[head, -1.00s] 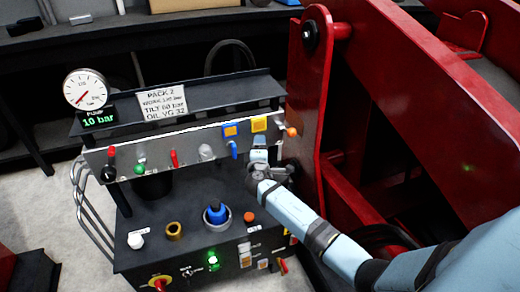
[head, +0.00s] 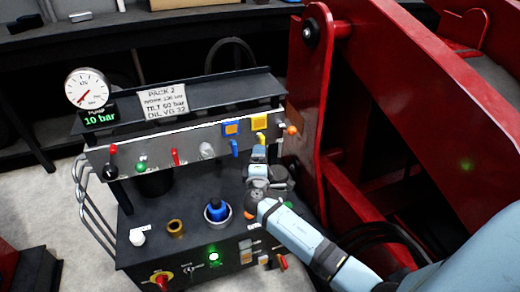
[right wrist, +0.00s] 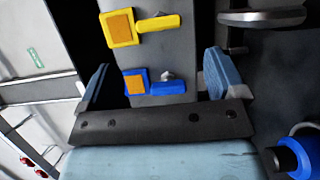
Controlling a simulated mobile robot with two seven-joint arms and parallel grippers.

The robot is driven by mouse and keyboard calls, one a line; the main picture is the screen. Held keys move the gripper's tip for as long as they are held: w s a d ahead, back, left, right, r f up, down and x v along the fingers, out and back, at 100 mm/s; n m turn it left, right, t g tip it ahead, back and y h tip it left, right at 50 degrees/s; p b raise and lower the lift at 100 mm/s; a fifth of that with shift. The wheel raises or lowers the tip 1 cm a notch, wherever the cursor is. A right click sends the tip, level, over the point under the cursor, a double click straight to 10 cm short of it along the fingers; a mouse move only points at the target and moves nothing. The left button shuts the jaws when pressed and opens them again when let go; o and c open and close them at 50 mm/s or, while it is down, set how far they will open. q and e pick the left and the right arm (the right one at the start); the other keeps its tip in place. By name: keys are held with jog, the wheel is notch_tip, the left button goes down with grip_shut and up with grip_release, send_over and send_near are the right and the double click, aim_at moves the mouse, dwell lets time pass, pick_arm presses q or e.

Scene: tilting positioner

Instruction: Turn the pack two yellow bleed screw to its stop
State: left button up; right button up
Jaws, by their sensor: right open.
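The yellow bleed screw (head: 261,138) is on the pack's upright panel, hanging below a yellow tag (head: 259,123). In the right wrist view its yellow lever (right wrist: 160,24) points right from the yellow tag (right wrist: 120,28). The blue screw (head: 234,147) hangs beside it under a blue tag (head: 231,129); its blue lever (right wrist: 170,88) lies between my fingers in the wrist picture. My right gripper (head: 257,155) is just below the yellow screw, open and empty, its two fingers (right wrist: 157,80) wide apart. I see no contact with either screw. My left gripper is not in view.
A blue cap (head: 216,210) and a brass fitting (head: 175,228) stand on the lower deck. The pump display (head: 100,116) reads 10 bar. A red frame (head: 312,110) closes the right side.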

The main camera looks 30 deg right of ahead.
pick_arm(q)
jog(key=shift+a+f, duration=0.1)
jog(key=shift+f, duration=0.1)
pick_arm(e)
jog(key=v, duration=0.6)
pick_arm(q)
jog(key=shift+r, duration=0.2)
pick_arm(e)
jog(key=shift+s+a, duration=0.1)
